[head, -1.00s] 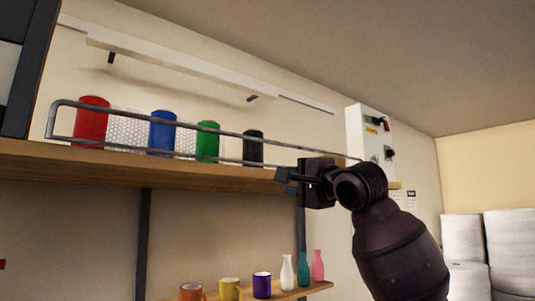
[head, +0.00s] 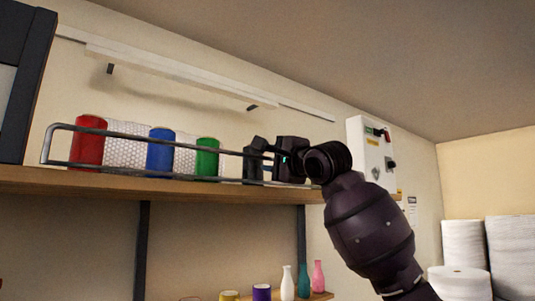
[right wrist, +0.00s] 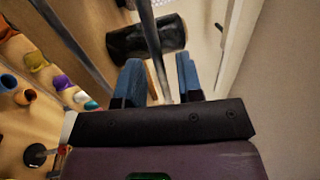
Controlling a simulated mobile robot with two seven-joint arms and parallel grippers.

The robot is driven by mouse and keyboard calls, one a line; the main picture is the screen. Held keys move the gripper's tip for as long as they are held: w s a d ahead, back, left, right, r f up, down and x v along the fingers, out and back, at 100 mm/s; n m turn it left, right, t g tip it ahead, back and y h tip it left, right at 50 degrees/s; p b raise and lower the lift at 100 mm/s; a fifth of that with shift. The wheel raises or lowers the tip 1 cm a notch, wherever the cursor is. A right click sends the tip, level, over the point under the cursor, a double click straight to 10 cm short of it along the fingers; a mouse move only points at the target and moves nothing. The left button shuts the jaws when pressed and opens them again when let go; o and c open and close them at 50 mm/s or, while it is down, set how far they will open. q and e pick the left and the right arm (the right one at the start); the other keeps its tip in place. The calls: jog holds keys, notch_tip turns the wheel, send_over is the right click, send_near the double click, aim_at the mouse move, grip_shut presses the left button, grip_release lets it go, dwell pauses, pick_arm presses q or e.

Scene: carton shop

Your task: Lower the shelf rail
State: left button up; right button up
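The shelf rail (head: 125,135) is a grey metal frame along the front edge of the upper wooden shelf (head: 110,184), in front of the cans. It is raised, with its upper bar partway up the cans. My right gripper (head: 258,158) is at the rail's right part, in front of the black can. In the right wrist view its two blue fingers (right wrist: 158,82) stand apart, and a rail bar (right wrist: 152,45) runs between them with space on both sides. The black can (right wrist: 125,42) lies beyond the bar in that view. My left gripper is not in view.
Red (head: 88,142), blue (head: 160,152) and green (head: 207,157) cans stand behind the rail, with white bubble-textured rolls between. A lower shelf holds cups and bottles (head: 287,283). A control box (head: 371,150) hangs on the wall at right. White rolls (head: 510,250) stand at far right.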

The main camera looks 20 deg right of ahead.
jog(key=shift+x, duration=0.75)
grip_shut()
